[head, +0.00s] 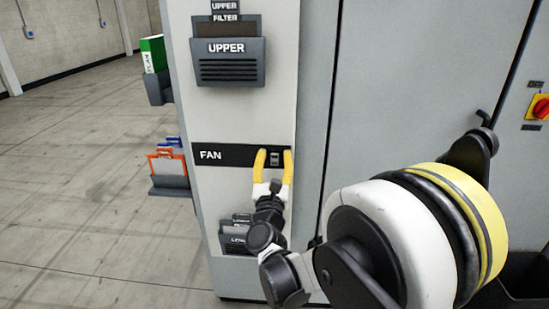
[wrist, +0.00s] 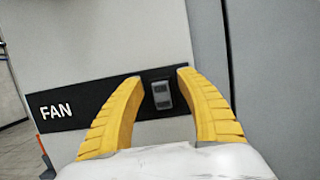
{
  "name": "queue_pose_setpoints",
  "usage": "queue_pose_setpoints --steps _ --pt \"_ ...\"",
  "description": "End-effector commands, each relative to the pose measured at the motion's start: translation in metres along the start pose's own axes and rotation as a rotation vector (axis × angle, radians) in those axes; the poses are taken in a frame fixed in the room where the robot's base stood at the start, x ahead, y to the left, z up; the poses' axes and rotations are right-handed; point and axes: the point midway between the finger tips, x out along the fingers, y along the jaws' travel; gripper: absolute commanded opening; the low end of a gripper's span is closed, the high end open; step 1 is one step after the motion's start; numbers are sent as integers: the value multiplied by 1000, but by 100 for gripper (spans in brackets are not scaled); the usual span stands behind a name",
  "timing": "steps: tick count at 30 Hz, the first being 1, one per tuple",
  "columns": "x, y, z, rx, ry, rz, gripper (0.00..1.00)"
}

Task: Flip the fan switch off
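The fan switch (head: 275,158) is a small grey rocker at the right end of a black strip labelled FAN (head: 222,155) on the light grey cabinet. It also shows in the wrist view (wrist: 162,95), between my fingertips. My gripper (head: 274,153) has yellow fingers and is open, with one finger on each side of the switch. In the wrist view the fingertips (wrist: 160,76) are apart with nothing between them but the switch behind. I cannot tell whether a finger touches the panel. Which way the rocker is set is too small to tell.
A filter slot labelled UPPER (head: 228,65) is above the strip. A lower slot (head: 235,237) is partly behind my arm. A red and yellow rotary switch (head: 541,107) is at the far right. Holders with green (head: 152,54) and orange (head: 167,163) items are left of the cabinet, near open floor.

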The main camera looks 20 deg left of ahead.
Motion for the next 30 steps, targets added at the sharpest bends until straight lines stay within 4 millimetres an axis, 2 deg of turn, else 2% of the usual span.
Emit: queue_pose_setpoints --steps 8,11,21,25,30 --pt "-6 1 0 0 0 1 43" --pt "-20 1 0 0 0 2 43" --pt "-94 0 0 1 0 2 43" --pt "-112 1 0 0 0 1 43" --pt "-120 0 0 0 0 0 43"
